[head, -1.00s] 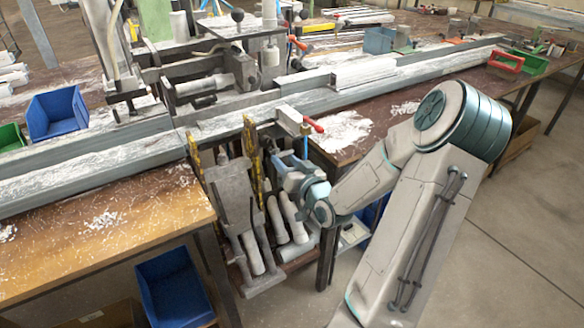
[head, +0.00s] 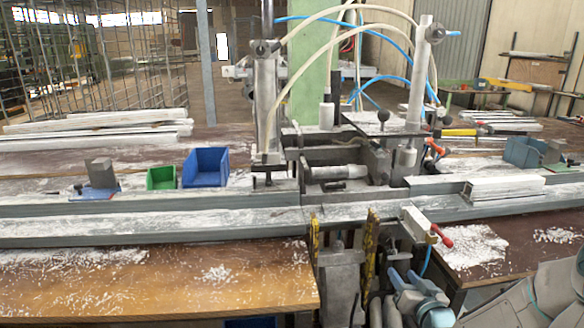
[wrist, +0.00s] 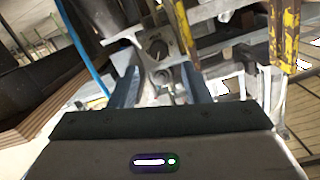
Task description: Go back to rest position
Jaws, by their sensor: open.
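My gripper (head: 404,277) is low at the right of the head view, with blue fingers. It is below the bench rail, in front of the gap under the clamp machine. In the wrist view the two fingers of my gripper (wrist: 161,70) stand apart with nothing held between them. Grey metal parts of the machine show beyond and between the fingers. Part of my arm fills the lower right corner of the head view. I cannot tell the exact distance between the fingers and the machine.
Yellow upright bars (head: 369,248) stand close left of my gripper. The long grey rail (head: 150,226) crosses the bench. A red-handled clamp (head: 440,236) is just above my gripper. Blue (head: 206,167) and green (head: 160,178) bins stand behind the rail. The wooden bench front (head: 170,285) carries white shavings.

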